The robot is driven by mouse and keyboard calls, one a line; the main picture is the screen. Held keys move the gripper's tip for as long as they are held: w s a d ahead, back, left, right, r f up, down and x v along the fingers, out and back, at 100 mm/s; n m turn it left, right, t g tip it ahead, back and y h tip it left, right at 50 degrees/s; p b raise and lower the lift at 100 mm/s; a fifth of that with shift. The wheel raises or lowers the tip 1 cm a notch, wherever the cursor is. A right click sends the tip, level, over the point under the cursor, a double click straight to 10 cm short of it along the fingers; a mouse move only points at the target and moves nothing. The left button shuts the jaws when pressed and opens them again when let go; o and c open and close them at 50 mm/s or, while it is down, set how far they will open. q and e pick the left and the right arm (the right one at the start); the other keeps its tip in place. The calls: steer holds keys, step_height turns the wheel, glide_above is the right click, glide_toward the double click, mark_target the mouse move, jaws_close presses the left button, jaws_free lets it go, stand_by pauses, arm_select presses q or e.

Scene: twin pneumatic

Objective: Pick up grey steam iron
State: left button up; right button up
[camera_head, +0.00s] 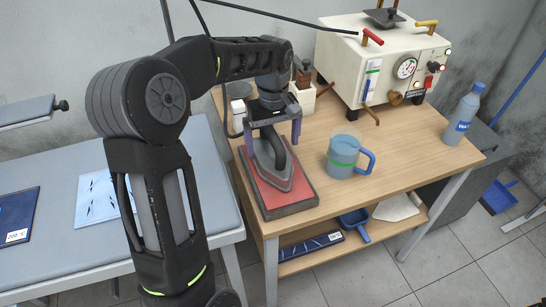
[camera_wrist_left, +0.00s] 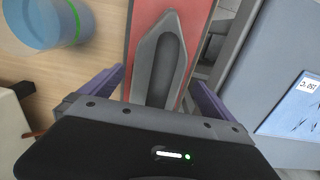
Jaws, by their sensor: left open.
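The grey steam iron (camera_head: 273,162) lies flat on a red pad (camera_head: 268,197) with a dark border, at the left end of the wooden table. Its dark handle arches over it. My left gripper (camera_head: 272,135) is above the rear of the iron, its purple fingers apart on either side. In the left wrist view the iron (camera_wrist_left: 158,62) lies between the open fingers of the gripper (camera_wrist_left: 160,85), its tip pointing away. No contact shows. My right gripper is not in view.
A measuring jug (camera_head: 342,157) with a blue handle stands right of the pad. A white steam generator (camera_head: 370,65) and a water bottle (camera_head: 464,115) stand farther back on the wooden table (camera_head: 405,160). A grey ironing board (camera_head: 205,170) is at left.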

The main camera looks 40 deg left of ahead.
mark_target(273, 153)
arm_select(q)
steer(key=shift+w+f+p, duration=0.1)
steer(key=shift+f+p, duration=0.35)
steer(key=shift+f, duration=2.15)
steer(key=c, duration=2)
steer(key=shift+w+a+r, duration=0.1)
steer(key=shift+w+r, duration=0.05)
steer(key=shift+r, duration=0.05)
